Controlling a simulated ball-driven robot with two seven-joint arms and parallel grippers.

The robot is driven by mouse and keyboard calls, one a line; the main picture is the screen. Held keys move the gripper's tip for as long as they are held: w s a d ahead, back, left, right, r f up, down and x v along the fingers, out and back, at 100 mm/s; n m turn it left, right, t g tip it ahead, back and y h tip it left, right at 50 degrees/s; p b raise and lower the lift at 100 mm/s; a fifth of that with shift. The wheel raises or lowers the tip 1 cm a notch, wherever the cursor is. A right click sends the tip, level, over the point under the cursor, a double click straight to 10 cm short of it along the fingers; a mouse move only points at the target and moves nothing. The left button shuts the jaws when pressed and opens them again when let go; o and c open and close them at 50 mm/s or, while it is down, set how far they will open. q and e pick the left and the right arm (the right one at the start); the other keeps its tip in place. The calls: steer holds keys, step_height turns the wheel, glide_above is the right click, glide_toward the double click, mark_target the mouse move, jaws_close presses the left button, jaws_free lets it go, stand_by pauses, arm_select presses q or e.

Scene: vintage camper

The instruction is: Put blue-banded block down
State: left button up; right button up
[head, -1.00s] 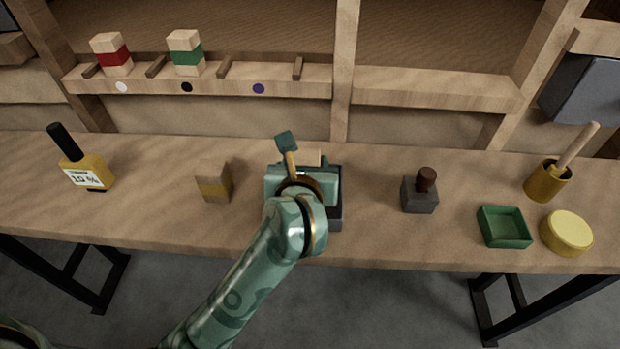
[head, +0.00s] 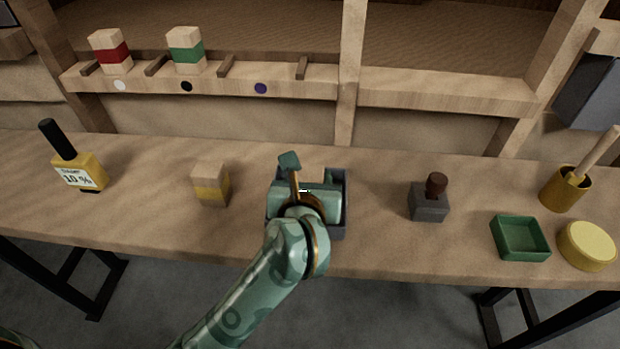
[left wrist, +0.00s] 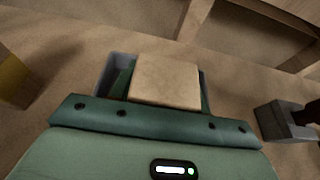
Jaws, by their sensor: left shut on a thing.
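My left gripper (head: 306,194) is over a dark grey open box (head: 341,182) on the workbench. It is shut on a block (left wrist: 165,82), whose plain wooden face shows in the left wrist view; no blue band is visible there. The grey box (left wrist: 112,76) shows around and below the block in that view. Whether the block touches the box floor is hidden. My own gripper covers most of the block and box in the head view. My right gripper is not in view.
A yellow-banded block (head: 210,185) and a yellow bottle (head: 79,170) stand left. A grey stamp-like block (head: 429,203), green tray (head: 520,238), yellow round lid (head: 586,246) and brush pot (head: 566,189) stand right. Red-banded (head: 110,52) and green-banded (head: 186,50) blocks sit on the shelf.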

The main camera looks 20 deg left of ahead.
arm_select(q)
steer(key=o, duration=1)
steer(key=shift+s+d+f, duration=0.1)
steer(key=shift+s+f, duration=0.05)
steer(key=shift+f, duration=0.75)
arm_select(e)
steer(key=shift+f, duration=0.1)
arm_select(q)
steer(key=shift+o, duration=0.2)
steer(key=shift+r, duration=0.25)
steer(key=shift+r+p, duration=0.55)
steer(key=p+v, duration=0.1)
steer(key=v, duration=0.2)
steer(key=p+v, duration=0.1)
steer(key=v, duration=0.3)
steer(key=p+v, duration=0.2)
steer(key=v, duration=0.1)
steer(key=shift+s+r, duration=0.15)
steer(key=shift+r, duration=0.3)
steer(key=shift+s+d+r, duration=0.15)
steer(key=shift+s, duration=0.35)
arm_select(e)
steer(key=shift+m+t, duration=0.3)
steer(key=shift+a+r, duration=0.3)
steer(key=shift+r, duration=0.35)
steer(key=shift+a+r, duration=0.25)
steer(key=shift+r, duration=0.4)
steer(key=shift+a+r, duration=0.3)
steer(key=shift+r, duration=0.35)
